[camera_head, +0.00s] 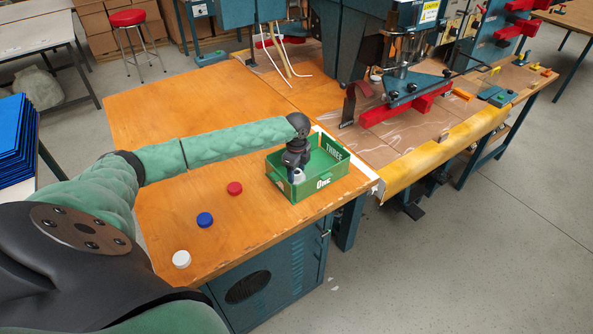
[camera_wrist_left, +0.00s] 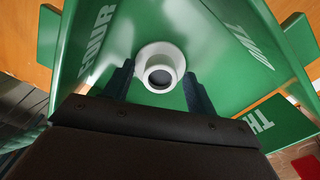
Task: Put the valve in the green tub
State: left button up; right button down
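The white valve (camera_wrist_left: 160,68) is a round piece with a dark bore and a wide flange. It is inside the green tub (camera_head: 324,185), near its front wall, and shows as a small white shape in the head view (camera_head: 299,176). My left gripper (camera_head: 297,170) reaches down into the tub over the valve. In the left wrist view its two dark fingers (camera_wrist_left: 160,80) stand apart on either side of the valve, with gaps beside the narrow body. Whether the tips touch the flange is hard to tell. My right gripper is not in view.
A red cap (camera_head: 235,188), a blue cap (camera_head: 205,219) and a white cap (camera_head: 181,259) lie on the wooden table (camera_head: 150,115), left of the tub. The tub stands near the table's right edge. A machine with a red base (camera_head: 405,105) stands beyond it.

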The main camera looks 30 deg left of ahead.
aim_at(297, 171)
pick_arm(q)
jog(key=shift+r, duration=0.35)
notch_tip(297, 171, up, 12)
jog(key=b, duration=0.3)
jog(key=shift+f, duration=0.2)
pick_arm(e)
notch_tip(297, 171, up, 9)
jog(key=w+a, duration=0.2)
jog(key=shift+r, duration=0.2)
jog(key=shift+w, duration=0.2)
